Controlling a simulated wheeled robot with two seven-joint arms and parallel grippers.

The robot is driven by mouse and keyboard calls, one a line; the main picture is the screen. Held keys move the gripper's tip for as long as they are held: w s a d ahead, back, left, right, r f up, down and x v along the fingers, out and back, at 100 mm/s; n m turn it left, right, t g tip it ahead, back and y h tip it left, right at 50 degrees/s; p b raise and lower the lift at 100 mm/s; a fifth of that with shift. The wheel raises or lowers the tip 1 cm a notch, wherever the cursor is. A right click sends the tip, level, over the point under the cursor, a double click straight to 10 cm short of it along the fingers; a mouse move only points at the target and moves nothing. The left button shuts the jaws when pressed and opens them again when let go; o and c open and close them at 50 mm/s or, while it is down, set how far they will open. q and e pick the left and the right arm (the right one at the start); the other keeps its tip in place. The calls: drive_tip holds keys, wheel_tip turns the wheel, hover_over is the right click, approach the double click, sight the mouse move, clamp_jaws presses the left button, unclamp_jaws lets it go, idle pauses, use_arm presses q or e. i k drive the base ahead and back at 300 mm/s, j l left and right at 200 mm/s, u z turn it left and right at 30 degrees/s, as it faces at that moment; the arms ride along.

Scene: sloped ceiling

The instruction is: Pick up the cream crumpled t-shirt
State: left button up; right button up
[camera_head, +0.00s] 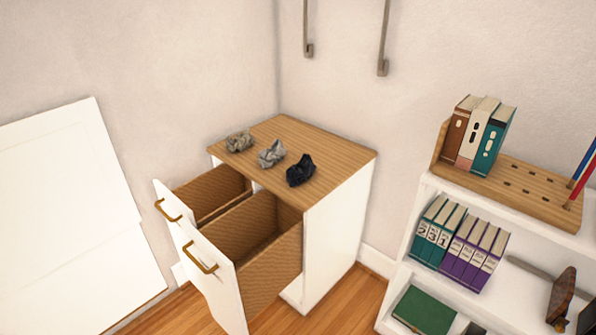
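Three small crumpled cloths lie in a row on the wooden top of a white drawer cabinet (325,159). The cloths lie apart from one another. Neither of my grippers shows in the head view.
A white shelf (410,230) with books and binders stands at the right. Wooden floor (345,305) shows between them.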

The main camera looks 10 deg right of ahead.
sight(242, 142)
drive_tip(key=i+l, duration=0.35)
drive_tip(key=i+l+z, duration=0.15)
drive_tip(key=i+l, duration=0.15)
drive_tip(key=i, duration=0.25)
drive_tip(key=i+l, duration=0.3)
drive_tip(key=i, duration=0.15)
drive_tip(key=z, duration=0.05)
